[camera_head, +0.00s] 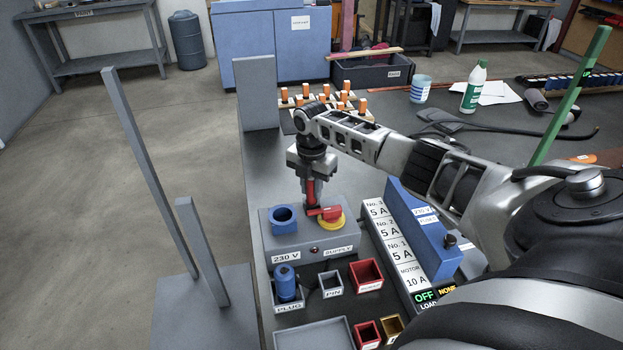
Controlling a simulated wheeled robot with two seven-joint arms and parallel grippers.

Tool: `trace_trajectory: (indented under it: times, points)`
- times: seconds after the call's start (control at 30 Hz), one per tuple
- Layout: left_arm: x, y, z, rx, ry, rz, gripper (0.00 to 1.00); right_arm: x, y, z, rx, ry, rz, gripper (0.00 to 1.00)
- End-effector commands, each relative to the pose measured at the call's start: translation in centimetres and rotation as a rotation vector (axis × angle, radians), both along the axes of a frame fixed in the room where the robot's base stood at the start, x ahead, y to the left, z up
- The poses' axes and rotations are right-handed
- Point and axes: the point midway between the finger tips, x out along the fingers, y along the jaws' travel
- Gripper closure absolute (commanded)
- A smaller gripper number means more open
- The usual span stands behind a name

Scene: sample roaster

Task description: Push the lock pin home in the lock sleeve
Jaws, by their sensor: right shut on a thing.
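My right gripper (312,178) points down over the grey supply box (285,243) and is shut on a red upright piece, which looks like the lock pin (310,192). The pin's lower end is at the red switch handle (328,212) on its yellow disc (331,223). I cannot make out the lock sleeve, or tell how deep the pin sits; the handle and gripper crowd that spot. The small bin labelled PIN (331,283) looks empty. My left gripper is not in view.
A blue round socket (283,219) is on the box's left. A blue plug (286,283) stands in the PLUG bin. A red bin (366,275) and a blue fuse unit (422,228) are to the right. Orange-topped pieces (343,98) stand behind the gripper.

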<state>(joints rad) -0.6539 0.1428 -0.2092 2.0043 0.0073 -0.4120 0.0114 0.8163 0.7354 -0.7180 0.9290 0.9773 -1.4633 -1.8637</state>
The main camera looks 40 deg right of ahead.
Motion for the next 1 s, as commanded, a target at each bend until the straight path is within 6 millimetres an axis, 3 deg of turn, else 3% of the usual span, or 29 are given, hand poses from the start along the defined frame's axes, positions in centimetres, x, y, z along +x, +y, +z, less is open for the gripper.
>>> trace_trajectory:
  times: [0.5, 0.53, 0.6, 1.0]
  points:
    - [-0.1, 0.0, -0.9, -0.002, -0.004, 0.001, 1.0, 0.0, 0.0, -1.7, 0.001, 0.0, -0.001, 1.0]
    - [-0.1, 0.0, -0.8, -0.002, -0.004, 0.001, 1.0, 0.0, 0.0, -1.5, 0.0, 0.0, -0.001, 0.69]
    - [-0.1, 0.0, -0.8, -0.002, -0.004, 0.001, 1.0, 0.0, 0.0, -1.5, 0.0, 0.0, -0.001, 0.52]
    - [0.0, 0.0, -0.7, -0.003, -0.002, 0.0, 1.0, 0.0, 0.0, -1.5, 0.0, 0.0, -0.001, 0.52]
